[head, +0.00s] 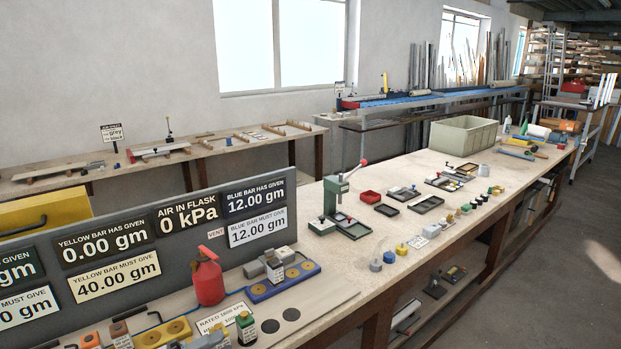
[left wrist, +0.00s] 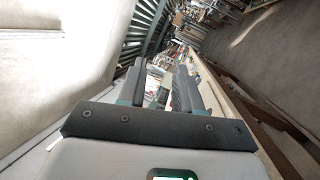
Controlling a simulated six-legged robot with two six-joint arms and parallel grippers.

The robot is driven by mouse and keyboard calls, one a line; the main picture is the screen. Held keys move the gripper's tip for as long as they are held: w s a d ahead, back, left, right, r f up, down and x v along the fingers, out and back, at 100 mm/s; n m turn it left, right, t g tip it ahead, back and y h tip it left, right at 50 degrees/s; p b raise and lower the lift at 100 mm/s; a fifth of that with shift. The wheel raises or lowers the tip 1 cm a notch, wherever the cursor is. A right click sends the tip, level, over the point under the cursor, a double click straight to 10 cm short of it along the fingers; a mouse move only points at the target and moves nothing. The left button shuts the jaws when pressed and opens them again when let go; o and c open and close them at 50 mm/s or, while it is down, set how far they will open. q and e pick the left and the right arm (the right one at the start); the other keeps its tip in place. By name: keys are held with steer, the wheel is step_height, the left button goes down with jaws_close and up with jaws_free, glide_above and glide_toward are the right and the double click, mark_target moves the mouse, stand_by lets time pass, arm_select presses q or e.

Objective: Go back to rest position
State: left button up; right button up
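My left gripper (left wrist: 160,84) shows in the left wrist view, with its two dark fingers apart and only the distant room visible between them. It appears empty and clear of any surface. Neither gripper nor arm shows in the head view. The long workbench (head: 385,225) runs from the near left to the far right in the head view. On it are a red flask (head: 208,277), a blue bar with round pads (head: 283,281), a yellow bar (head: 165,333) and a green press (head: 335,205).
A grey panel with readout signs (head: 187,217) stands along the bench at left. A beige bin (head: 463,135), small trays and several weights crowd the bench. A second table (head: 210,152) stands along the wall. Open floor (head: 575,240) lies at right.

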arm_select(q)
steer(key=s+d+f+n+t+y, duration=0.1)
steer(key=d+f+n+y, duration=0.1)
steer(key=d+f+y, duration=0.45)
steer(key=d+f+n+t+y, duration=0.1)
steer(key=d+f+n+y, duration=0.2)
steer(key=f, duration=0.7)
steer(key=s+f+m+g+y, duration=0.2)
steer(key=s+f+m+g, duration=0.3)
steer(key=s, duration=0.7)
steer(key=s+a+f+m+g+y, duration=0.1)
steer(key=s+f+m+g+y, duration=0.2)
steer(key=s+f+m+g, duration=0.2)
steer(key=s+f+g, duration=0.1)
steer(key=s+f, duration=0.2)
steer(key=s, duration=0.4)
steer(key=shift+a+m, duration=0.15)
steer(key=shift+m, duration=0.15)
steer(key=shift+w+y, duration=0.1)
steer(key=shift+y, duration=0.15)
